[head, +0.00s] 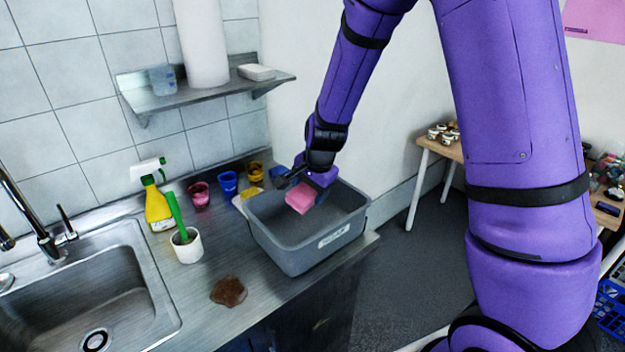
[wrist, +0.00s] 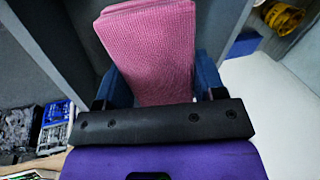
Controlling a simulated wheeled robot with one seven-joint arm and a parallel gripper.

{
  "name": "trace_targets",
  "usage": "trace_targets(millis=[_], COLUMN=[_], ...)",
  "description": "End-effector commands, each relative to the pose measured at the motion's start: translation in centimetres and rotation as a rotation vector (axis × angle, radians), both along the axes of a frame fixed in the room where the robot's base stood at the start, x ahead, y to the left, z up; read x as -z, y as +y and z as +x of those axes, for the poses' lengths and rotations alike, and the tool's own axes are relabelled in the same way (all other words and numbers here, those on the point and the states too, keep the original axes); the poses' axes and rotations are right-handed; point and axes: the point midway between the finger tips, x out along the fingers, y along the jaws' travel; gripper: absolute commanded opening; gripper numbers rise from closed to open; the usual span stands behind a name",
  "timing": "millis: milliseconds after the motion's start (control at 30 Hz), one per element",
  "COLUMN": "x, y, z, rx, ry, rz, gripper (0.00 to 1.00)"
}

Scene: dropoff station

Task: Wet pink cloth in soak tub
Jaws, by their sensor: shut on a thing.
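The pink cloth (head: 301,198) is a folded pad in my gripper, over the grey soak tub (head: 290,258). In the wrist view the cloth (wrist: 148,45) stands out between the two blue fingers. My gripper (head: 300,182) is shut on it, and it also shows in the wrist view (wrist: 160,85). In the head view the cloth appears at or just below the tub's rim level; I cannot tell if it touches the bottom. The tub has a white label on its front and stands on the steel counter. I cannot make out any water in it.
A brown puddle (head: 228,291) lies on the counter before the tub. A white pot (head: 187,245) with a green handle, a yellow spray bottle (head: 157,205) and small coloured cups (head: 228,183) stand left of it. The sink (head: 90,290) is far left. A shelf (head: 200,92) hangs above.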

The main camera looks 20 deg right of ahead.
Motion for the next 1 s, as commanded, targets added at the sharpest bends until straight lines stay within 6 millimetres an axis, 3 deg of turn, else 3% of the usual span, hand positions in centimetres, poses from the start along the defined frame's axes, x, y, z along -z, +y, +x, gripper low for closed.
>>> trace_targets(millis=[700, 1000], x=[6.1, 7.5], y=[-0.1, 0.0], z=[0.0, 0.0], rx=[0.002, 0.001], ry=[0.002, 0.001], rz=[0.0, 0.0], gripper=[0.44, 0.44])
